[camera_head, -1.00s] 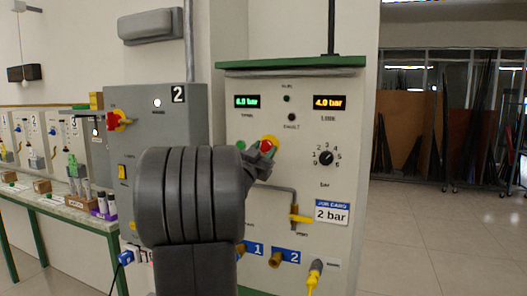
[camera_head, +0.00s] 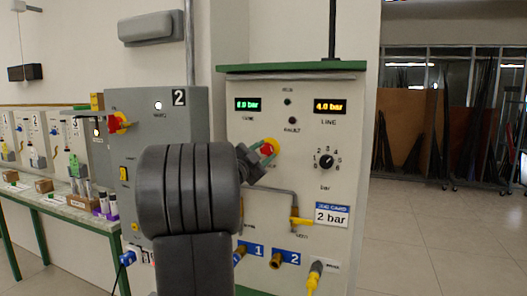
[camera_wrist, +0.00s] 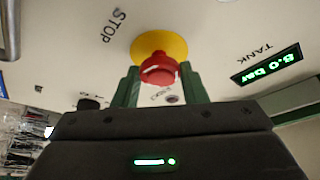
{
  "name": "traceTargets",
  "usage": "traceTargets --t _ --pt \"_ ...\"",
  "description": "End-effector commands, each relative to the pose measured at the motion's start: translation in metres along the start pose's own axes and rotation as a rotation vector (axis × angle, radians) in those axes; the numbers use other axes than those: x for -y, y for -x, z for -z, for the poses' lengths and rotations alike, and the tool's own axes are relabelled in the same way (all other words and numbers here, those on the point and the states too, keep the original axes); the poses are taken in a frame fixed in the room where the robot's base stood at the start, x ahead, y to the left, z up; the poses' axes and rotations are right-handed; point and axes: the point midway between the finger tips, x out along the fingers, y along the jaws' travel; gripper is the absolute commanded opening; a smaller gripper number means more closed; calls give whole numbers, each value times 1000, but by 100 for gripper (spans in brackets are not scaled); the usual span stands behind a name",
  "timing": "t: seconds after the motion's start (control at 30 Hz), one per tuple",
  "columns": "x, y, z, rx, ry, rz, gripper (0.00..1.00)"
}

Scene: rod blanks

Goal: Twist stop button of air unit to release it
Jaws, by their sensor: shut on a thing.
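The air unit (camera_head: 345,110) is a cream cabinet with a green top edge. Its stop button (camera_head: 268,149) is red, on a yellow round base, in the middle of the panel. In the wrist view the red button (camera_wrist: 158,68) sits between my green fingers, with the yellow base behind it and the word STOP at its upper left. My gripper (camera_head: 266,151) is shut on the button. In the head view my wrist hides part of the panel left of the button. The tank display (camera_wrist: 268,65) reads 8.0 bar.
The line display (camera_head: 328,106) reads 4.0 bar. A black dial (camera_head: 326,161) is right of the button. A bent pipe with a yellow valve handle (camera_head: 300,221) and a job card reading 2 bar (camera_head: 332,216) are below. A grey box (camera_head: 150,110) stands left.

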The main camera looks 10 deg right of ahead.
Motion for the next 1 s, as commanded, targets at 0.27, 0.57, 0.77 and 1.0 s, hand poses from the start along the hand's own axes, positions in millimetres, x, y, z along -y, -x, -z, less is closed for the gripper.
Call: traceTargets --t 0.27,0.57,0.77,1.0 --pt "1 0 0 1 -97 -40 16" --pt "0 0 -1 1 -120 -51 16" --pt "0 0 -1 1 -119 -51 16" --pt "0 0 0 1 -119 -50 61"
